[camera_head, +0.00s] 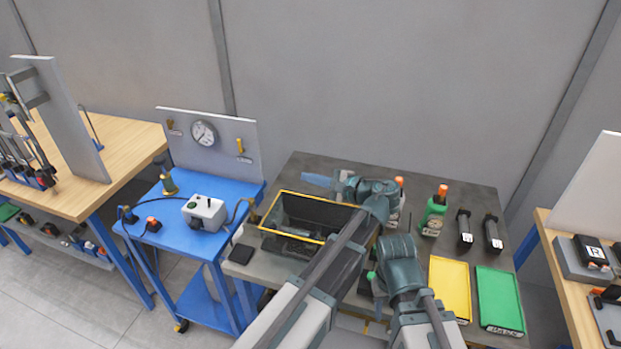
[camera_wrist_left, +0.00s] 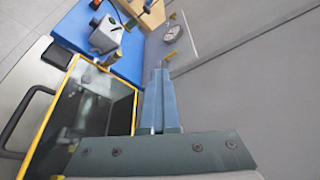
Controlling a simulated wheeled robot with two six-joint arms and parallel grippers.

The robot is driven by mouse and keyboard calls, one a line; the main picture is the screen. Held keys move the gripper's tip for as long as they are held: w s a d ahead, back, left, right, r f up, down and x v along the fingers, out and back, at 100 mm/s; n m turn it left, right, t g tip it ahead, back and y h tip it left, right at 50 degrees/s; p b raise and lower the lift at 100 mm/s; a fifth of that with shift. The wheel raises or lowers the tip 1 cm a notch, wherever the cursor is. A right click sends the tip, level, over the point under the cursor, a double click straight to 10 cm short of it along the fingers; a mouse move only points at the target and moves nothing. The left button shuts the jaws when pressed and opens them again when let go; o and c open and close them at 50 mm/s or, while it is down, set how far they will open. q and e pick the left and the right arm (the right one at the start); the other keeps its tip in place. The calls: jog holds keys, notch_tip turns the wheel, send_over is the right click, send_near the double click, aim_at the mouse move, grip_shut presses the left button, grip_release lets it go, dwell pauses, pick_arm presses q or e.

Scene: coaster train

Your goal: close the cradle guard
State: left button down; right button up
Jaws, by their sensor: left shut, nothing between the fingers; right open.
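The cradle looks like a dark, open-topped box with a yellow rim (camera_head: 262,225) on the grey bench. The guard appears to be its yellow-edged, see-through frame; its exact position is hard to tell. In the left wrist view the yellow-edged frame (camera_wrist_left: 52,118) is left of my fingers, with a black handle beyond it. My left gripper (camera_head: 312,180) is shut and empty, its blue fingers above the box's back edge and pointing left. Its fingers also show in the left wrist view (camera_wrist_left: 160,102). My right gripper (camera_head: 374,284) is open, right of the box; its fingers are mostly hidden.
A blue cart (camera_head: 165,235) with a grey box (camera_head: 204,213) and a gauge panel (camera_head: 235,135) stands at left. Green bottle (camera_head: 433,216), black cylinders, yellow tray (camera_head: 449,288) and green tray (camera_head: 498,300) occupy the bench's right. The back wall is clear.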

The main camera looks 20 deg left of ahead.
pick_arm(q)
jog(key=c, duration=0.9)
grip_release()
jog(key=shift+d, duration=0.1)
pick_arm(e)
jog(key=shift+d+r, duration=0.1)
